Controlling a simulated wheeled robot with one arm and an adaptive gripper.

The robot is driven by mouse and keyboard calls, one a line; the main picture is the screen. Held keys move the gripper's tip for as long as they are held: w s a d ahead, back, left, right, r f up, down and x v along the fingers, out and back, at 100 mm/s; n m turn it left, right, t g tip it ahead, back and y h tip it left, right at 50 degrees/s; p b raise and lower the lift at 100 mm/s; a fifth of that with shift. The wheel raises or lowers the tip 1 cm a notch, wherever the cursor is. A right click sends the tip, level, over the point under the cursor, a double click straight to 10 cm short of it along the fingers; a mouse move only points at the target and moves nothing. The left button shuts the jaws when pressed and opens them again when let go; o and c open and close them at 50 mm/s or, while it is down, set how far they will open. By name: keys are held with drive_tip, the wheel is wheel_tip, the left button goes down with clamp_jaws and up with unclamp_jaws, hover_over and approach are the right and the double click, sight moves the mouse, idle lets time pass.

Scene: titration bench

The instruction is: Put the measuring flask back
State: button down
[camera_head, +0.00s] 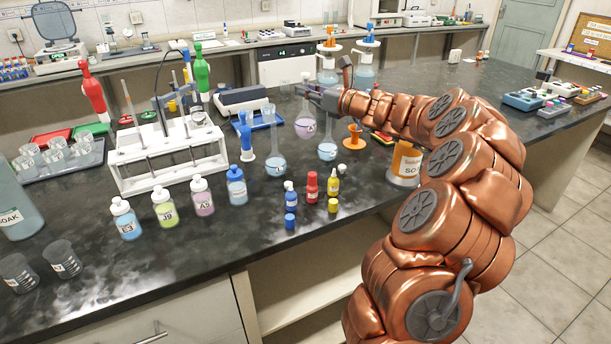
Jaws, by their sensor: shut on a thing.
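The measuring flask (305,129) has a round bulb with pale purple liquid, a small label and a long thin neck. My gripper (304,91) reaches in from the right and is shut on the neck, above the bulb. The flask is about upright. I cannot tell whether its base touches the bench. Two similar flasks with pale blue liquid stand just in front of it, one at the left (276,168) and one at the right (327,151). The fingertips are small and partly hidden in this view.
A white rack (170,165) stands to the left. Small bottles, such as the red one (311,188), stand in front. An orange funnel (354,136) and an orange-labelled jar (405,165) are near my arm.

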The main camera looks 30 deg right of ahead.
sight(314, 128)
drive_tip(key=shift+f, duration=0.15)
wheel_tip(314, 128, down, 10)
drive_tip(key=shift+r+b, duration=0.1)
drive_tip(key=shift+b, duration=0.2)
drive_tip(key=shift+a, duration=0.1)
idle(0.3)
drive_tip(key=c, duration=1.1)
unclamp_jaws()
drive_tip(key=v, duration=1.2)
drive_tip(key=shift+r+b, duration=0.1)
drive_tip(key=shift+b, duration=0.3)
